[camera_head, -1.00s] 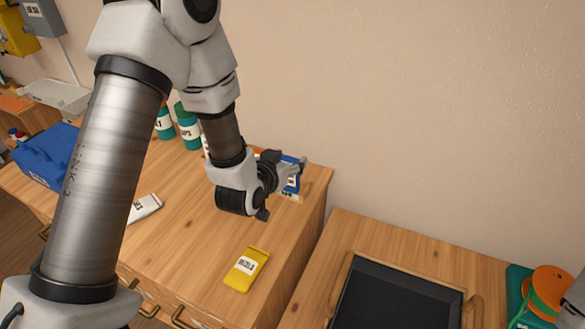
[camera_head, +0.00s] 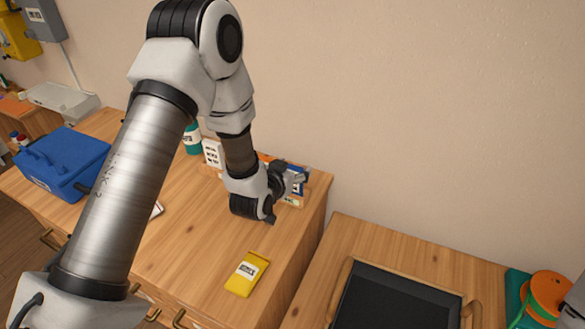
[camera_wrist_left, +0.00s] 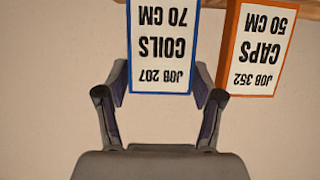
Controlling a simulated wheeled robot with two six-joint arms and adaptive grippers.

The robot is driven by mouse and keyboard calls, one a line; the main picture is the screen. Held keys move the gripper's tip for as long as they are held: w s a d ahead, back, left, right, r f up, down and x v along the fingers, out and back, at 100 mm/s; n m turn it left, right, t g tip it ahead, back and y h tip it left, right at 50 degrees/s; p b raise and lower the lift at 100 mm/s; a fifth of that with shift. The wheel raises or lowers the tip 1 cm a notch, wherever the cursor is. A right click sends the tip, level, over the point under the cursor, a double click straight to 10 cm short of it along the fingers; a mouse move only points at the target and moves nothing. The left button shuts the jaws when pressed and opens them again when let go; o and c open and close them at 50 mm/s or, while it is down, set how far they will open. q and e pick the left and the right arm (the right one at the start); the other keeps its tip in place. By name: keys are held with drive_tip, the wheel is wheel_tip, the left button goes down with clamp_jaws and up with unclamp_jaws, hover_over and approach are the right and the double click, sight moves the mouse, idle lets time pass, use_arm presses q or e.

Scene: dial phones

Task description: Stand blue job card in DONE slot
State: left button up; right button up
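The blue-edged job card (camera_head: 299,174) stands upright near the wall at the table's back right. In the left wrist view the blue card (camera_wrist_left: 163,45) appears upside down and reads COILS, JOB 207. My left gripper (camera_head: 297,178) is at this card. In the wrist view its fingertips (camera_wrist_left: 161,78) lie along the card's two side edges; I cannot tell whether they press on it. An orange-edged card (camera_wrist_left: 255,48) reading CAPS, JOB 352 stands beside it. A low holder (camera_head: 293,201) shows under the cards; its DONE label is not readable.
A yellow packet (camera_head: 246,273) lies on the table front. A white labelled block (camera_head: 212,153) and green canister (camera_head: 192,138) stand behind my arm. A blue toolbox (camera_head: 62,163) is at left. A black tray (camera_head: 400,300) and orange spool (camera_head: 551,292) are on the right table.

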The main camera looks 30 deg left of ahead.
use_arm(q)
drive_tip(key=shift+r, duration=0.1)
drive_tip(key=shift+s+r, duration=0.1)
drive_tip(key=shift+r, duration=0.1)
drive_tip(key=p+v, duration=0.7)
drive_tip(key=v, duration=0.5)
drive_tip(key=shift+f, duration=0.15)
